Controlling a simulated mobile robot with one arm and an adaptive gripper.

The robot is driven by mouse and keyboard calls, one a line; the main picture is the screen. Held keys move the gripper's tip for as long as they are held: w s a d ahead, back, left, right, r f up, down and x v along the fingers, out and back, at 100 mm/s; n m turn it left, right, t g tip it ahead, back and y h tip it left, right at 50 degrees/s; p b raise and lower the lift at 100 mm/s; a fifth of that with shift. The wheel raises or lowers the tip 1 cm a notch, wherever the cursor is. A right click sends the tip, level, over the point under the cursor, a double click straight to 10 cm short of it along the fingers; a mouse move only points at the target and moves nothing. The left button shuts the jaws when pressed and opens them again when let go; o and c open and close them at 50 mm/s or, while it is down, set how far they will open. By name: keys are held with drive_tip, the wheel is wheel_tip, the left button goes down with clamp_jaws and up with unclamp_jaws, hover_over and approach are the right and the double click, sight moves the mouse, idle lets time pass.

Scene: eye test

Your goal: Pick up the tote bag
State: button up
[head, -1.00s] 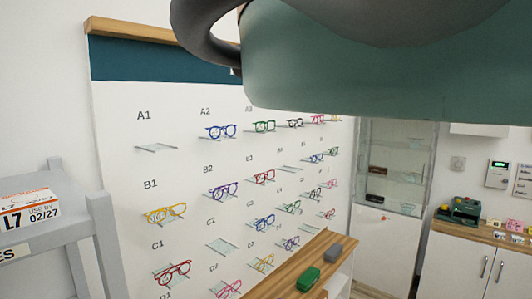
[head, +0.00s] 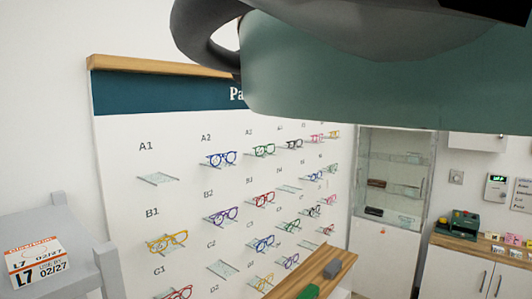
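I see no tote bag that I can make out for certain. A large smooth teal shape (head: 330,85) with a dark grey curved part (head: 205,40) hangs very close to the camera across the top. It is cut off by the frame, and I cannot tell whether it is a bag or part of my own body. It hides the upper right of the wall display. A black piece shows at the top right edge. I cannot make out my gripper's fingers in this view.
A white wall display (head: 120,190) holds rows of coloured glasses. A grey stand (head: 75,215) with a small labelled box (head: 38,262) is at left. A wooden-topped unit (head: 300,278), a glass cabinet (head: 390,180) and a cabinet counter (head: 470,250) are at right.

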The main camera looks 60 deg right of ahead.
drive_tip(key=shift+a, duration=0.15)
drive_tip(key=shift+c, duration=0.2)
drive_tip(key=c, duration=1.3)
